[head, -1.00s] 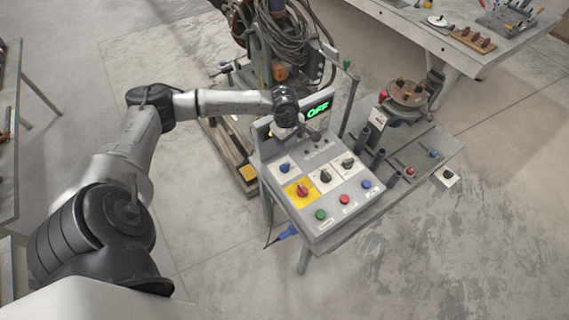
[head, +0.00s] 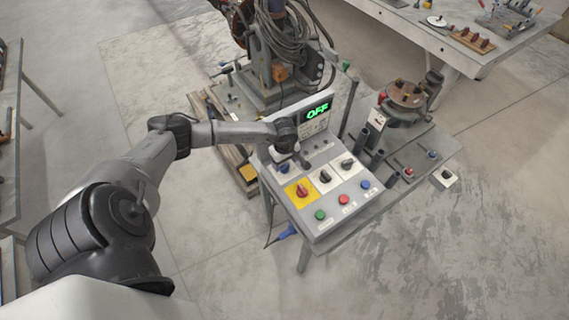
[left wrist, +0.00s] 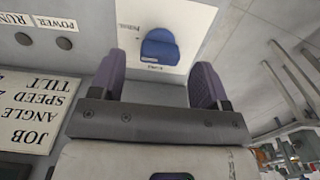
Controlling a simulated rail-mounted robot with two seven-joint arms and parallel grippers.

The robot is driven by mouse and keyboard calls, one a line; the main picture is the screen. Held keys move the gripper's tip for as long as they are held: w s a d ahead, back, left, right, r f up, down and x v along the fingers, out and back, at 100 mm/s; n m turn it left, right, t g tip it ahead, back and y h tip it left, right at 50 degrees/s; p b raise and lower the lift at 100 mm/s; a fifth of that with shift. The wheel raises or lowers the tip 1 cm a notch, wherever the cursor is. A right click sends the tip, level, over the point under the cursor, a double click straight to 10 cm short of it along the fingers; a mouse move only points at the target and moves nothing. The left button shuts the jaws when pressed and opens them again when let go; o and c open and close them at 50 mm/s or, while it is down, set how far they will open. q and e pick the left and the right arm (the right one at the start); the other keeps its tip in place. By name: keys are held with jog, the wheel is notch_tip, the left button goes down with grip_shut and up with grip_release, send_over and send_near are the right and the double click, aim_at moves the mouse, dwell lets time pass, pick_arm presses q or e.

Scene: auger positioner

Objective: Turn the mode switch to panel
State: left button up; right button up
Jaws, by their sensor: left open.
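The mode switch looks to be the blue knob on a white plate at the control panel's upper left. In the head view the blue knob (head: 284,168) is partly hidden by my left gripper (head: 300,160). In the left wrist view the blue knob (left wrist: 160,46) lies ahead, between the two purple-grey fingers of my left gripper (left wrist: 158,68). The fingers are apart and empty, and seem short of the knob. Small labels on its plate are too blurred to read surely. My right gripper is out of view.
The control panel (head: 322,214) has a red knob on yellow (head: 302,191), two black knobs, and green, red and blue buttons. Its display (head: 317,112) reads OFF. A rotary positioner (head: 406,95) stands to the right. Floor in front is clear.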

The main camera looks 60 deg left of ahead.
pick_arm(q)
jog(key=shift+f, duration=1.05)
jog(key=shift+c, duration=0.5)
jog(key=c, duration=0.8)
jog(key=shift+c, duration=0.2)
